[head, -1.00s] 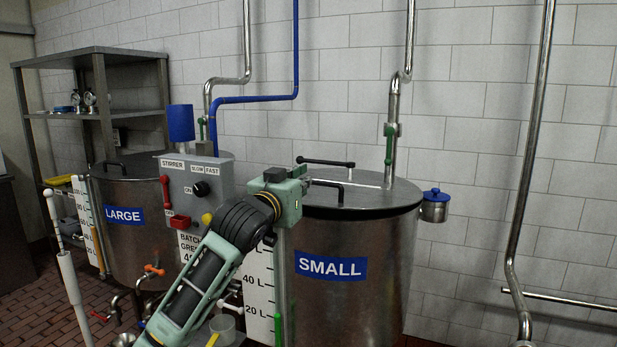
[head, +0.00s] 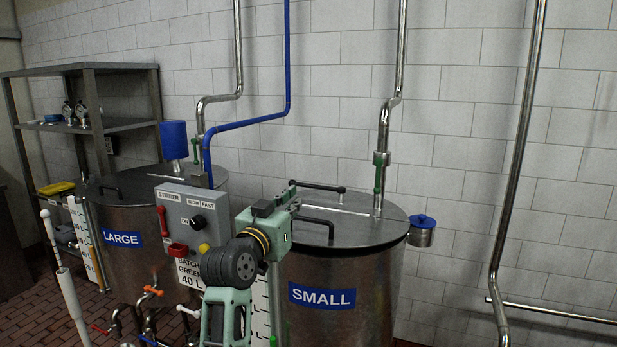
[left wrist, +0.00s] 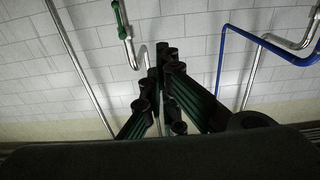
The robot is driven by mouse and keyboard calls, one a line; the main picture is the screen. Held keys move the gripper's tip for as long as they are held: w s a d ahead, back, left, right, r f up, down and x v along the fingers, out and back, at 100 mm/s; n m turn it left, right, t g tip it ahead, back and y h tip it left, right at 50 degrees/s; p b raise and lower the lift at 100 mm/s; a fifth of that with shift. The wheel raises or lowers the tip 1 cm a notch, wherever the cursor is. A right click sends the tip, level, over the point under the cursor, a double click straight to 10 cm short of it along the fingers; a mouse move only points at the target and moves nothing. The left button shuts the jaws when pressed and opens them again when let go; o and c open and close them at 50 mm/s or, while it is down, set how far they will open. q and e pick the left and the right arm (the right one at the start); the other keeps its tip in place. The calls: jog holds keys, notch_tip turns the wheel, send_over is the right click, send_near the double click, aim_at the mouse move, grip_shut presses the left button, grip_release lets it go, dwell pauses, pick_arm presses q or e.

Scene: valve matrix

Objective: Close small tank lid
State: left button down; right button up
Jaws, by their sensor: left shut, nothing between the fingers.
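The small tank (head: 345,318) stands right of centre in the head view, with a blue SMALL label on its steel side. Its grey lid (head: 365,226) lies flat across the top, with no clear gap visible at the rim. A bent black handle (head: 318,222) is on the near part and a black bar handle (head: 318,187) is farther back. My left gripper (head: 287,194) is at the lid's left edge, close to the handles; contact cannot be told. In the left wrist view its dark fingers (left wrist: 166,62) meet, shut and empty. My right gripper is not in view.
The large tank (head: 150,265) and the grey stirrer control box (head: 185,213) stand to the left. Vertical pipes (head: 384,150) run behind the small tank. A small blue-lidded pot (head: 422,232) hangs at its right side. A metal shelf (head: 100,120) is at far left.

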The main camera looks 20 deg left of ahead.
pick_arm(q)
jog(key=w+p, duration=0.5)
jog(key=w, duration=0.5)
jog(key=shift+w+a, duration=0.15)
jog(key=shift+w, duration=0.2)
jog(key=f, duration=0.1)
jog(key=s+f+p, duration=0.1)
jog(key=f, duration=0.1)
jog(key=shift+s+f+p, duration=0.25)
jog(key=shift+f+p, duration=0.05)
jog(key=shift+f, duration=0.2)
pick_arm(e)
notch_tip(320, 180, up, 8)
pick_arm(q)
jog(key=shift+f, duration=0.1)
